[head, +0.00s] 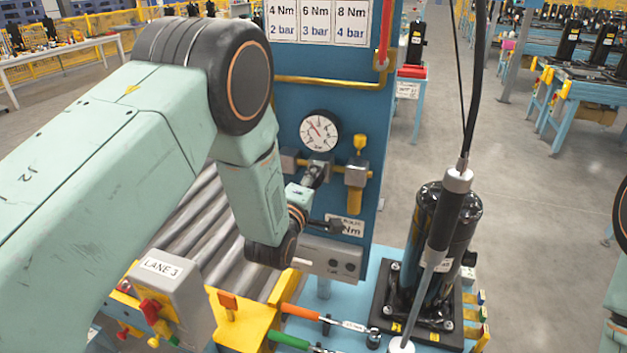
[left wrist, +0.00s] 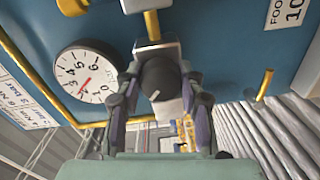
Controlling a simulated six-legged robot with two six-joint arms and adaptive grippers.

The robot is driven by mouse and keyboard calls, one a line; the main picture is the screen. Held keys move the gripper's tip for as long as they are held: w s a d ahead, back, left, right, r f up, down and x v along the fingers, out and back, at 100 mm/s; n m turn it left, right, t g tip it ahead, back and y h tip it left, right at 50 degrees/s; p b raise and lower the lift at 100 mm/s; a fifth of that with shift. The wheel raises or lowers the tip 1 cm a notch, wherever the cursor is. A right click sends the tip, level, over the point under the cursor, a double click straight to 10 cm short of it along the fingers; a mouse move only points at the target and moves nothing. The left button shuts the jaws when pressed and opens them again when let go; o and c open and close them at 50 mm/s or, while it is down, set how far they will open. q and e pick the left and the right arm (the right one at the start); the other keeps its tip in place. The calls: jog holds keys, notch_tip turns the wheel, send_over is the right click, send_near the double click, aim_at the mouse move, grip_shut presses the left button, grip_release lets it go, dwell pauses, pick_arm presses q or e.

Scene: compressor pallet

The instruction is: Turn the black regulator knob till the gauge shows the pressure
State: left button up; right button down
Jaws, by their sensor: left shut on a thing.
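The black regulator knob (left wrist: 157,80) sits on a grey regulator body on the blue panel, with a pale mark on its face. My left gripper (left wrist: 160,92) is shut on it, one finger on each side. In the head view my left gripper (head: 317,175) reaches the regulator below the gauge and largely hides the knob. The round white gauge (head: 320,131) has a red needle pointing up and left. In the left wrist view the gauge (left wrist: 88,72) appears turned, with the needle near 2; the exact reading is hard to tell. My right gripper is out of view.
A card (head: 319,20) pairs 4 Nm with 2 bar, 6 Nm with 3 bar and 8 Nm with 4 bar. A brass filter (head: 356,180) is close right of the regulator. A black compressor (head: 460,240) stands at right behind a hanging tool (head: 443,225).

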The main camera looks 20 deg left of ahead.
pick_arm(q)
jog(key=shift+r, duration=0.15)
jog(key=o, duration=1.2)
jog(key=s, duration=1.2)
jog(key=shift+a+r, duration=0.1)
jog(key=shift+a, duration=0.15)
